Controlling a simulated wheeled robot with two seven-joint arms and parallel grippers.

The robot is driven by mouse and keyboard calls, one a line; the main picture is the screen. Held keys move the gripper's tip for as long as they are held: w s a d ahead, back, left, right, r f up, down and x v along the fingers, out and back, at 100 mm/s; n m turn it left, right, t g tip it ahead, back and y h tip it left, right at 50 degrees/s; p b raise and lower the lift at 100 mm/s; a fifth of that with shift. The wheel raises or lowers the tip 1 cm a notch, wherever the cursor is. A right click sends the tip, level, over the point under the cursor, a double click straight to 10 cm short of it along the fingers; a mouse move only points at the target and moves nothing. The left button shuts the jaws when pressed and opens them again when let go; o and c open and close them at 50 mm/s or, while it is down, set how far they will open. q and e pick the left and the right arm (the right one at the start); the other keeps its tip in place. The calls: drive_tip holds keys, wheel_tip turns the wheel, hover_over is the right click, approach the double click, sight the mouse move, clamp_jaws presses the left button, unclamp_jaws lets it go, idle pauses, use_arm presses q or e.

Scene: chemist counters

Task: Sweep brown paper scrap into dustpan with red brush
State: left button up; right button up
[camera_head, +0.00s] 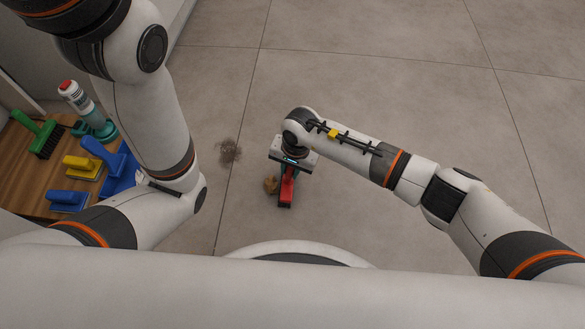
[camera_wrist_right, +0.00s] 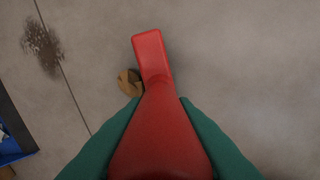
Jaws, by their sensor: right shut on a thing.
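The brown paper scrap (camera_head: 270,184) lies crumpled on the floor just left of the red brush (camera_head: 287,188). In the right wrist view the scrap (camera_wrist_right: 127,84) shows beside the brush's far end, partly covered by it. My right gripper (camera_head: 289,170) is shut on the red brush (camera_wrist_right: 155,100), which points down towards the floor. I cannot tell whether brush and scrap touch. A blue dustpan-like piece (camera_head: 104,156) is at the wooden surface on the left, partly hidden by my left arm. My left gripper does not show.
A wooden surface (camera_head: 17,178) at the left holds a green brush (camera_head: 35,128), a yellow tool (camera_head: 84,168), a small blue tool (camera_head: 68,200) and a bottle (camera_head: 78,98). A dark dirt patch (camera_head: 229,150) marks the floor. The floor behind and right is clear.

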drive_tip(key=shift+a+b, duration=1)
drive_tip(key=shift+a, duration=0.65)
drive_tip(key=a+b, duration=0.2)
drive_tip(key=shift+a, duration=0.35)
drive_tip(key=shift+a, duration=0.1)
